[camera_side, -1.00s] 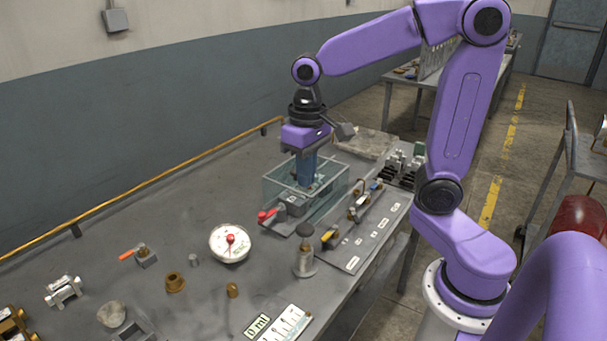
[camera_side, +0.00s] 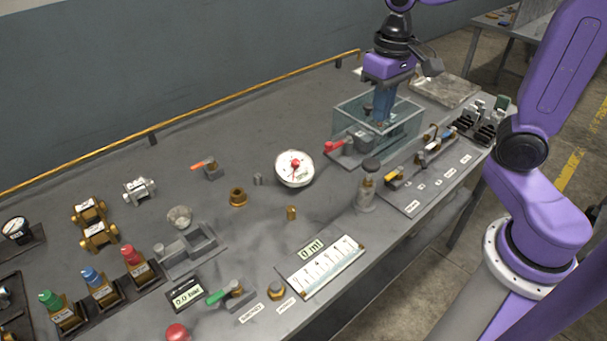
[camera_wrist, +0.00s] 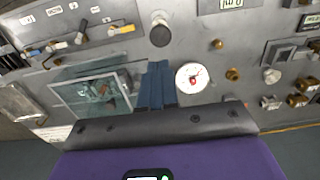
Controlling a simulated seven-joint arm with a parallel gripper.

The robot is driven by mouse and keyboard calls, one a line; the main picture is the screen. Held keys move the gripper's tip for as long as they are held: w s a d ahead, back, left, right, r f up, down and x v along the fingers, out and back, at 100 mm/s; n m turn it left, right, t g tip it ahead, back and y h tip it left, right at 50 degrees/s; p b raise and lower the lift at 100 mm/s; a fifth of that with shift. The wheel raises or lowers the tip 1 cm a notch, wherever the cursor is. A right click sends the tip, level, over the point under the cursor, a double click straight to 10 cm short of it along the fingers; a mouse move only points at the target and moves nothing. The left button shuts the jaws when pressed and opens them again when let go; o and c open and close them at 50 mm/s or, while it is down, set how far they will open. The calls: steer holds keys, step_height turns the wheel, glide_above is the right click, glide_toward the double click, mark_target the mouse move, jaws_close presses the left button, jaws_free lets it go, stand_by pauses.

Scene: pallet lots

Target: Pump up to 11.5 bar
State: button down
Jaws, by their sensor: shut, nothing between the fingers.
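A small dark display reading 0.0 bar (camera_side: 186,299) lies at the front left of the bench. A round white gauge with a red centre (camera_side: 294,168) lies mid-bench; it also shows in the wrist view (camera_wrist: 191,77). A metal cylinder with a dark round knob (camera_side: 366,190) stands upright at the front edge, also in the wrist view (camera_wrist: 160,31). Which part is the pump, I cannot tell. My gripper (camera_side: 380,121) is shut and empty, pointing down at the clear-walled tank (camera_side: 345,118). In the wrist view its blue fingers (camera_wrist: 157,66) show between the tank and the gauge.
A red-handled valve (camera_side: 345,146) sits before the tank. A plate with a yellow-handled valve (camera_side: 395,179) lies right.

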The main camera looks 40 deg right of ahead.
mark_target(371, 163)
steer(key=r, duration=0.3)
steer(key=shift+w+a+r, duration=0.2)
steer(key=shift+w+a, duration=0.05)
step_height(371, 163, down, 14)
steer(key=shift+s+f, duration=0.1)
stand_by(0.7)
steer(key=shift+s+f, duration=0.1)
steer(key=shift+f, duration=1.7)
